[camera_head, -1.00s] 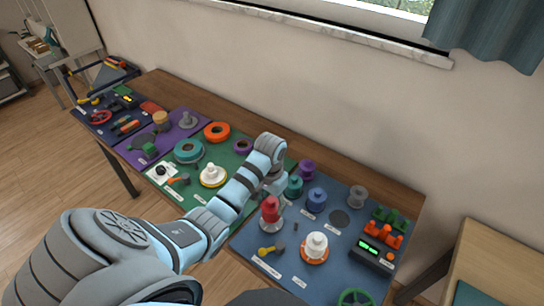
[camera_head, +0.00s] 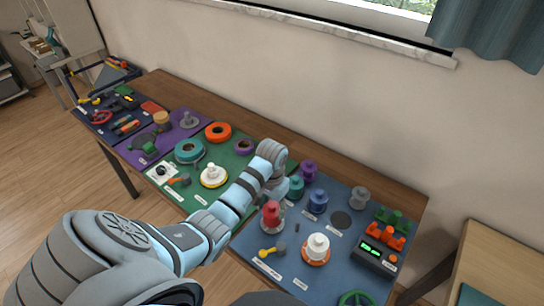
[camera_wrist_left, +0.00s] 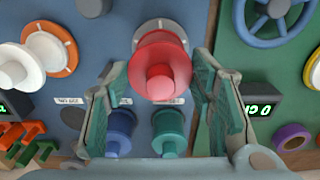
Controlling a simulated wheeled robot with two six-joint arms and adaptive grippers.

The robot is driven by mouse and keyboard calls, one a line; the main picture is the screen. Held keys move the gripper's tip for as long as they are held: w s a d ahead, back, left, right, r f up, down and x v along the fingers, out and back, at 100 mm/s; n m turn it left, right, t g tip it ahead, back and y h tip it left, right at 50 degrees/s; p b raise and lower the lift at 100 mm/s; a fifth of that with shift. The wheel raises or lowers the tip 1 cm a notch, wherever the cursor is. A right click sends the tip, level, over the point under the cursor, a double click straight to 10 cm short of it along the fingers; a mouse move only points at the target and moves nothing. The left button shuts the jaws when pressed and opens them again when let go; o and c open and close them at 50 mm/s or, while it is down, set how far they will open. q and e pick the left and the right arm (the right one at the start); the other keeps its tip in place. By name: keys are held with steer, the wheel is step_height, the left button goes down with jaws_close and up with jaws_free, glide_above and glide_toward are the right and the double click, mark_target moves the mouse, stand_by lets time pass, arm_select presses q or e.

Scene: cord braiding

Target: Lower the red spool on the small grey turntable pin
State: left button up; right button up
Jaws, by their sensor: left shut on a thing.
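The red spool (camera_head: 271,211) is upright over the small grey turntable (camera_head: 271,230) on the blue mat. In the left wrist view the red spool (camera_wrist_left: 160,68) sits between the fingertips, with the pale turntable disc (camera_wrist_left: 160,25) behind it. My left gripper (camera_wrist_left: 156,80) is shut on the red spool. In the head view the arm hides most of the gripper. The turntable's pin is hidden by the spool, so I cannot tell whether the spool rests fully on the disc. My right gripper is not in view.
A teal spool (camera_head: 295,187), a blue spool (camera_head: 318,201) and a purple spool (camera_head: 308,170) stand behind. A white spool on an orange-rimmed disc (camera_head: 317,248) stands to the right. A yellow-handled tool (camera_head: 270,253) lies in front.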

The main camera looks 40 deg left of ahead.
arm_select(q)
steer(key=shift+f, duration=0.15)
steer(key=shift+f+b, duration=0.35)
steer(key=shift+f, duration=0.3)
steer(key=o, duration=1.2)
steer(key=shift+c, duration=0.2)
step_height(320, 180, up, 3)
steer(key=shift+f+p, duration=0.2)
steer(key=shift+p, duration=0.75)
steer(key=shift+r, duration=2.7)
